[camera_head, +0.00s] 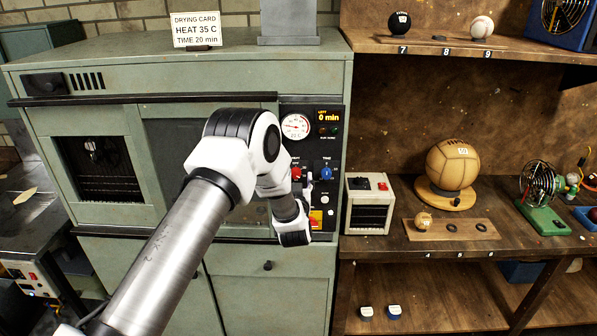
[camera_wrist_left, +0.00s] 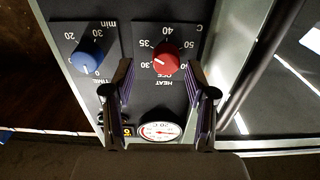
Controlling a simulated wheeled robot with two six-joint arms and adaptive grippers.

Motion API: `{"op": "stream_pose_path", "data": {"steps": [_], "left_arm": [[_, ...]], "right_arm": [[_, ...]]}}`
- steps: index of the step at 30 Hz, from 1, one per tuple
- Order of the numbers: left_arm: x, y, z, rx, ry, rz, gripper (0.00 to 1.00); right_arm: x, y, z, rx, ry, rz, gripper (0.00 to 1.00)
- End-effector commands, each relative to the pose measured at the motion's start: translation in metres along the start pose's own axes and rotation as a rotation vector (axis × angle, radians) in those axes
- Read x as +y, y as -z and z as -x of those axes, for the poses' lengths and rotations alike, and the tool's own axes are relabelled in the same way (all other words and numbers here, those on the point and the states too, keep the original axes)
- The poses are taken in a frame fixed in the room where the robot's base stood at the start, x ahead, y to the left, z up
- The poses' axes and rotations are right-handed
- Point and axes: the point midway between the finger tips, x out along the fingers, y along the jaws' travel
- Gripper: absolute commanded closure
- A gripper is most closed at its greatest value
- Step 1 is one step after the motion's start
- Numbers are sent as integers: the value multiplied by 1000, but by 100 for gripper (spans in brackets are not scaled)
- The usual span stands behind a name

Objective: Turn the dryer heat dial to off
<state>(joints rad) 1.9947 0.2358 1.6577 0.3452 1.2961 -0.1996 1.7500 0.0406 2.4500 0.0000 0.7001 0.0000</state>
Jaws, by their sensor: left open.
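The red heat dial (camera_wrist_left: 166,62) sits on the dark control panel (camera_wrist_left: 120,40) in the left wrist view, with numbers around it, upside down in this picture. A small pale mark shows on the dial, but I cannot tell which setting it points at. My left gripper (camera_wrist_left: 160,76) is open, with one finger on each side of the dial; I cannot tell whether they touch it. In the head view the red dial (camera_head: 297,174) shows partly beside my left gripper (camera_head: 303,187). My right gripper is out of view.
The blue time dial (camera_wrist_left: 86,62) is close beside one finger. A round gauge (camera_head: 295,126) and a display (camera_head: 328,118) reading 0 min sit above the dials. A card (camera_head: 196,30) on the green dryer (camera_head: 120,75) reads HEAT 35 C. Shelves with balls (camera_head: 452,165) stand to the right.

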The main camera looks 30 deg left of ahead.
Motion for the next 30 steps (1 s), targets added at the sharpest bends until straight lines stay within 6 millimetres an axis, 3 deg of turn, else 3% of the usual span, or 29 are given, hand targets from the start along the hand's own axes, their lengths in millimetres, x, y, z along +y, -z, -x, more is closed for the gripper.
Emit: {"op": "stream_pose_path", "data": {"steps": [3, 9, 10, 14, 15, 30], "left_arm": [[-1, 0, -10, -1, 1, 0, 43], [-1, -1, -11, -2, 1, 0, 43], [-1, -1, -11, -2, 1, 0, 47], [-1, -1, -11, -2, 1, 0, 93], [-1, -1, -11, -2, 1, 0, 100], [0, -1, -11, -1, 0, 5, 100]], "right_arm": [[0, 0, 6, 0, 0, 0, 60], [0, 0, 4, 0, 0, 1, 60], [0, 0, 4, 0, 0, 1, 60], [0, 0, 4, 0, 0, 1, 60], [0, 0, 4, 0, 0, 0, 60], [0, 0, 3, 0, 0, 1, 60]]}}
